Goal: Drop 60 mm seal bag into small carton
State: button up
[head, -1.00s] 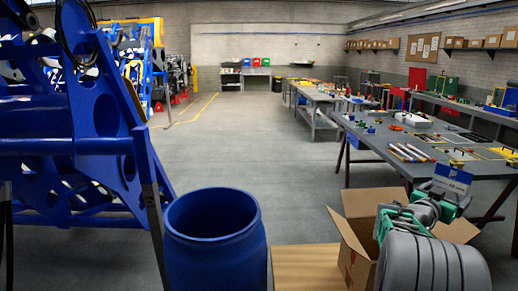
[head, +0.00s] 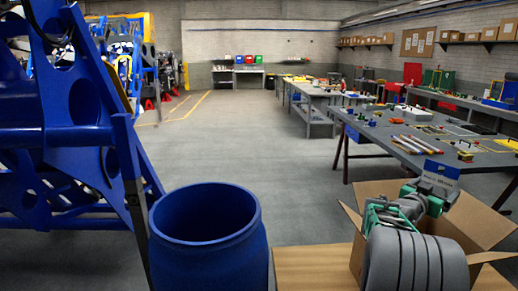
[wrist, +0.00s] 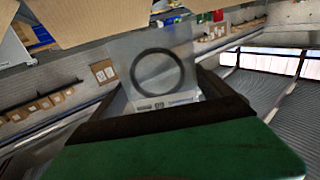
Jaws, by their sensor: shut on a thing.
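The 60 mm seal bag (wrist: 160,80) is a clear bag with a black ring inside and a printed label at its lower edge. My gripper (wrist: 165,112) is shut on the bag's lower edge in the wrist view, and the bag stands out beyond the fingers. In the head view the bag's blue and white label (head: 440,172) shows at the gripper's end, in front of the table's edge. The small carton (head: 478,222) is open, with its flaps spread. My arm covers much of it, and its inside is hidden. A cardboard flap (wrist: 85,18) shows at the wrist view's top.
A blue open barrel (head: 208,235) stands left of the carton, with a brown surface (head: 312,266) between them. A grey worktable (head: 390,145) with tools stands behind the carton. A blue chassis frame (head: 75,150) fills the left. The middle floor is clear.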

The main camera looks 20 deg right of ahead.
jog(key=shift+f+b, duration=0.5)
jog(key=shift+f, duration=2.8)
jog(key=o, duration=1.1)
jog(key=s+a+r, duration=0.1)
jog(key=r, duration=0.2)
jog(key=s+a+r+b, duration=0.1)
jog(key=r, duration=0.2)
jog(key=s+a+r+b, duration=0.1)
jog(key=a+r, duration=0.1)
jog(key=r, duration=0.1)
jog(key=shift+s+r, duration=0.15)
jog(key=shift+s, duration=0.15)
jog(key=s+a+r, duration=0.1)
jog(key=s+a, duration=0.1)
jog(key=s+a+r+b, duration=0.1)
jog(key=a, duration=0.1)
jog(key=s+a+r, duration=0.1)
jog(key=s+a, duration=0.1)
jog(key=shift+s+a+r, duration=0.3)
jog(key=shift+s+r, duration=0.05)
